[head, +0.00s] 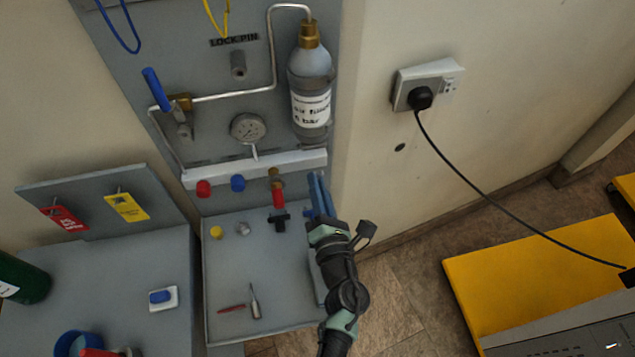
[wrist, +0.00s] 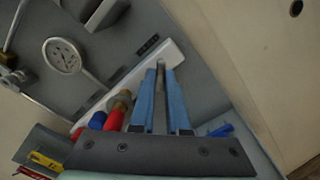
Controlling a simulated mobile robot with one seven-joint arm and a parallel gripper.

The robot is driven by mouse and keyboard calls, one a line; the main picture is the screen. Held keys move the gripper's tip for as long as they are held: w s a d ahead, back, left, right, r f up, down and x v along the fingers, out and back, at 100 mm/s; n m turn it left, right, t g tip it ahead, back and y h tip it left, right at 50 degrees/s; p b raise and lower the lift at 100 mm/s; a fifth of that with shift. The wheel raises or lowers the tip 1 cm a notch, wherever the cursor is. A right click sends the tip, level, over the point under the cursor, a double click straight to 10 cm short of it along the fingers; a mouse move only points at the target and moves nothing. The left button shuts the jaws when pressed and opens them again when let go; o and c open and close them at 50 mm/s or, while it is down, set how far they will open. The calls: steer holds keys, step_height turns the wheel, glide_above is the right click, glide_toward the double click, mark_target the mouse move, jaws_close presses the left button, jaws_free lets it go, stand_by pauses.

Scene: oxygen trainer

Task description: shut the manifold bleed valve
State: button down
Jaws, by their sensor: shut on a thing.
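The white manifold bar (head: 255,168) runs across the foot of the grey panel. It carries a red fitting (head: 203,189), a blue fitting (head: 238,184) and a brass fitting with a red part (head: 278,196). My gripper (head: 318,178) is at the bar's right end, its blue fingers pointing up the panel. In the wrist view, the fingers (wrist: 161,72) are shut on a thin grey stem (wrist: 160,88) in front of the bar (wrist: 133,78). This stem seems to be the manifold bleed valve; the fingers hide most of it, and its turn position cannot be told.
Above are a gauge (head: 248,128), a labelled bottle (head: 311,90) and a blue-handled valve (head: 156,88). The wall with a plugged socket (head: 425,85) stands close on the right.

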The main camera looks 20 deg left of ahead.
steer(key=m+p, duration=0.8)
steer(key=m, duration=1.8)
steer(key=shift+m, duration=0.4)
steer(key=c, duration=0.9)
jaws_free()
steer(key=shift+s+d+p, duration=0.1)
steer(key=shift+p, duration=0.2)
